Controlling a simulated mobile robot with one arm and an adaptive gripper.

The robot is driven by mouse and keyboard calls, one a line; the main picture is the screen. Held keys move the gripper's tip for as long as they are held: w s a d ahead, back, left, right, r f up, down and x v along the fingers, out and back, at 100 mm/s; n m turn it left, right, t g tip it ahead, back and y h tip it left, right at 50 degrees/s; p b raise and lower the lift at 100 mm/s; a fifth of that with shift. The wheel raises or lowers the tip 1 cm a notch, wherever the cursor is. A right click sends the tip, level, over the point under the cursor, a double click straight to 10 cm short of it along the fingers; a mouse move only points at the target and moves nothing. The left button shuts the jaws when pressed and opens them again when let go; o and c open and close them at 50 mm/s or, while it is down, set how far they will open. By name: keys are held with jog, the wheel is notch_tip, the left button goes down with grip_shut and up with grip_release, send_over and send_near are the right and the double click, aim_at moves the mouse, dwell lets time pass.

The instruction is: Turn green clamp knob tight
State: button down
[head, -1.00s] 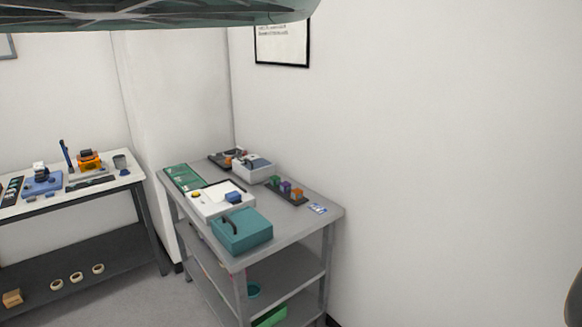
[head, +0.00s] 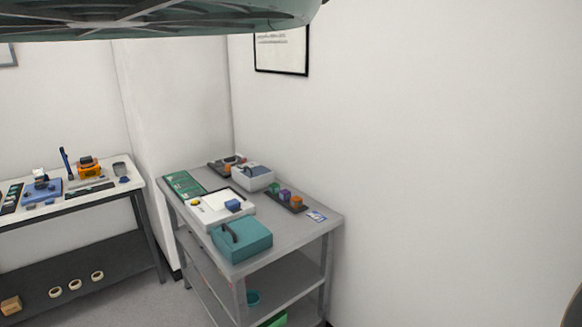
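A small green block-like piece (head: 274,188), which may be the green clamp knob, sits on a dark strip (head: 299,209) on the grey table. A purple piece (head: 285,195) and an orange piece (head: 297,202) stand beside it in a row. They are too small to tell their shape or how tight anything is. My gripper does not show in the head view.
The grey shelved table (head: 311,229) stands in the corner against the wall. It holds a teal case (head: 243,246), a white device (head: 209,210), a grey box (head: 251,183) and a green panel (head: 184,184). A second bench (head: 70,200) stands left. Floor (head: 152,307) shows between them.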

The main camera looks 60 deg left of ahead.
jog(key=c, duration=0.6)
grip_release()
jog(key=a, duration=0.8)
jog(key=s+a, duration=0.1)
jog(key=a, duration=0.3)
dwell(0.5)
